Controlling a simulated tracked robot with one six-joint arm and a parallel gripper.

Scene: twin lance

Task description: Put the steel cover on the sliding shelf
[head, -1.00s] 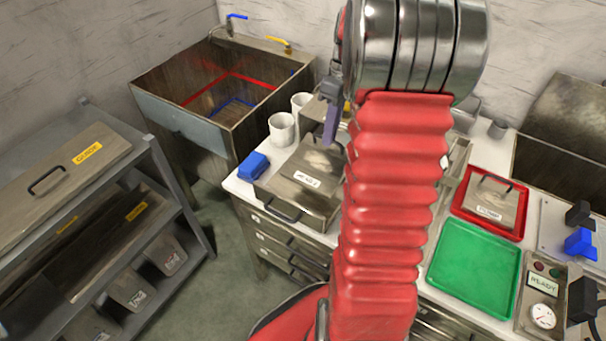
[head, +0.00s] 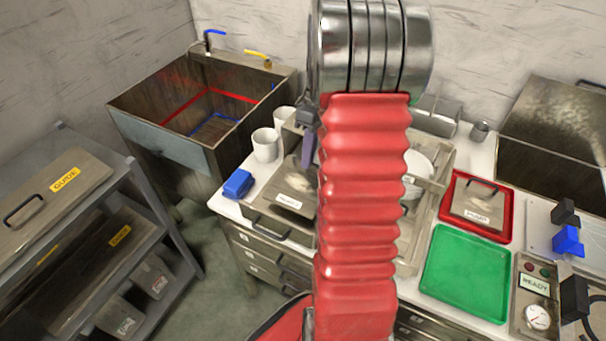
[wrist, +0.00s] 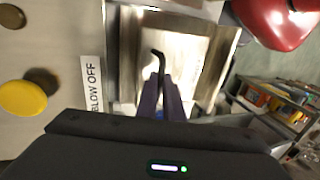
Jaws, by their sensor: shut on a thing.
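My gripper (head: 307,157) is mostly hidden behind my red arm in the head view, with one purple finger showing over the left part of the counter. In the wrist view my gripper (wrist: 163,88) has its purple fingers shut at the dark handle of a steel cover (wrist: 190,55). In the head view a labelled steel panel (head: 290,190) shows just below the finger; I cannot tell how far it is from the counter. A grey rack (head: 150,187) stands at the left, with long covers on its levels. Which level slides cannot be told.
A steel sink (head: 160,125) is at the back left. White cups (head: 265,146) and a blue block (head: 238,184) stand on the counter's left end. A green tray (head: 465,275), a red tray (head: 451,222) and a READY box (head: 533,281) are at the right. Floor shows between rack and counter.

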